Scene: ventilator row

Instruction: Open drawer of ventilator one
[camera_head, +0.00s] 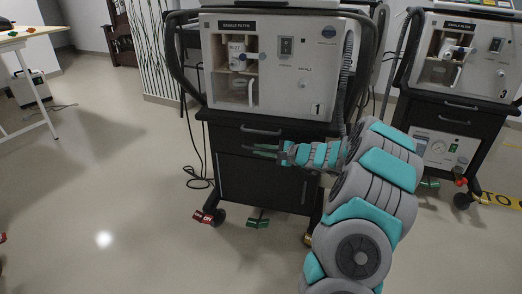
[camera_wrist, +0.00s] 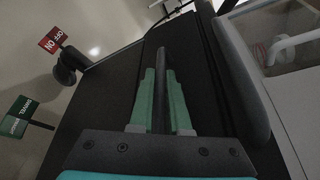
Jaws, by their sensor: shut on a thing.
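Ventilator one (camera_head: 277,72), a grey unit marked 1, stands on a black cart (camera_head: 245,183). The cart's upper drawer has a horizontal handle (camera_head: 262,131), which is free. My gripper (camera_head: 265,151) reaches in from the right, just below that handle, at the cart's front. Its fingers are shut on a dark handle bar. In the wrist view this dark handle bar (camera_wrist: 161,80) runs between the two green fingers. The fingers and arm hide part of this handle in the head view. I see no clear gap at the drawer front.
Another ventilator (camera_head: 463,60) on a black cart stands at the right. A red tag (camera_head: 204,217) and a green tag (camera_head: 257,222) sit low at the cart's base. A table (camera_head: 22,37) stands at the far left. The floor (camera_head: 110,170) left of the cart is clear.

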